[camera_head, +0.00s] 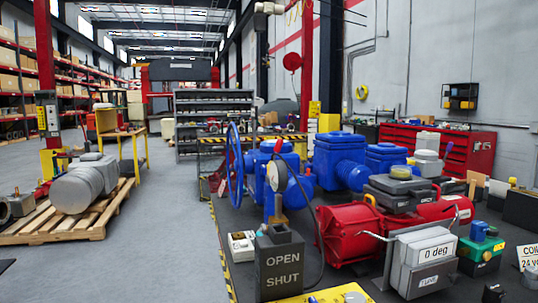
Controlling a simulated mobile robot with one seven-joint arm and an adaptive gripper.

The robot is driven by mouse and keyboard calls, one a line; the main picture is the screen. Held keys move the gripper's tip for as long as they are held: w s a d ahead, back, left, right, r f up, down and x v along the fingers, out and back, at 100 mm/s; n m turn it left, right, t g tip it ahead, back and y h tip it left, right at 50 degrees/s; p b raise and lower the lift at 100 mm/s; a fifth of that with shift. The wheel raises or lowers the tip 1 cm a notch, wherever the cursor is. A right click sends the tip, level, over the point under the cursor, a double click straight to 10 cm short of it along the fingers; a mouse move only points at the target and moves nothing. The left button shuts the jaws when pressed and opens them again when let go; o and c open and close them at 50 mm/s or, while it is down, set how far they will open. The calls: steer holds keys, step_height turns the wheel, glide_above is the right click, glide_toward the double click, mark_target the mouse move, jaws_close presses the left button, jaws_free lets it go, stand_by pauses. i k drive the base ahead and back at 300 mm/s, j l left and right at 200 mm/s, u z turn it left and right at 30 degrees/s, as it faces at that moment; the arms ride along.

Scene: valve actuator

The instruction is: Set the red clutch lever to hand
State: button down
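A blue valve actuator (310,186) stands among equipment right of the middle, with a large blue handwheel (235,168) on its left side. My gripper is not in view.
A dark box marked OPEN and SHUT (281,262) stands in front of the actuator. A pallet (62,228) lies left. Grey floor (165,240) between is clear.

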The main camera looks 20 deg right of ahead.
mark_target(279, 143)
steer(key=i+j, duration=1.05)
steer(key=i, duration=0.15)
steer(key=i+j, duration=1.1)
steer(key=i+z, duration=0.15)
steer(key=z, duration=2.65)
steer(key=i, duration=0.5)
